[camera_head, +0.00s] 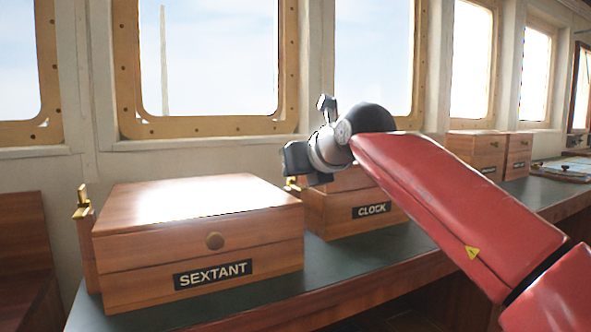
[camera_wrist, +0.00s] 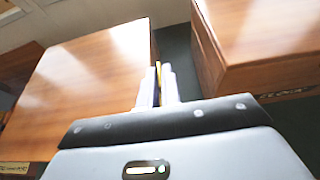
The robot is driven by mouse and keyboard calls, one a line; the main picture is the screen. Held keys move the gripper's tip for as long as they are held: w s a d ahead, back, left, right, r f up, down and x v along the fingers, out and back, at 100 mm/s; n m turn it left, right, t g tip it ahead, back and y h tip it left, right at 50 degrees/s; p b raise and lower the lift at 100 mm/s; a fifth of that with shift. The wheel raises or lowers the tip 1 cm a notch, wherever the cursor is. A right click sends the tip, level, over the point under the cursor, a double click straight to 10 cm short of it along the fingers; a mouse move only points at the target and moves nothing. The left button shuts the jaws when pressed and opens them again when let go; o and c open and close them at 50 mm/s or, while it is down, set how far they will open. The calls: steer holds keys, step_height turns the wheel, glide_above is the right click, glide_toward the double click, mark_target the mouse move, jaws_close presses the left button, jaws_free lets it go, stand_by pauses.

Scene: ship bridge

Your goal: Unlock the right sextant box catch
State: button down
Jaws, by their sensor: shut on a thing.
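The sextant box (camera_head: 200,240) is a closed wooden box with a round knob and a SEXTANT label on its front. Its lid also fills the left of the wrist view (camera_wrist: 90,75). The left catch (camera_head: 83,205) is a brass piece standing upright at the box's left side. The right catch (camera_head: 292,184) is a brass piece at the right side, mostly hidden behind my gripper (camera_head: 297,170). In the wrist view my gripper (camera_wrist: 157,88) has its pale fingers shut on a thin yellowish piece, the right catch (camera_wrist: 158,70), beside the box's right edge.
The clock box (camera_head: 350,210) stands close on the right; it also shows in the wrist view (camera_wrist: 265,45). A narrow gap of dark green counter (camera_head: 325,265) separates the boxes. More wooden boxes (camera_head: 475,148) stand farther right. Windows line the wall behind.

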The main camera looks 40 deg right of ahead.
steer(key=c, duration=1.6)
jaws_free()
steer(key=v, duration=0.8)
steer(key=shift+f, duration=0.15)
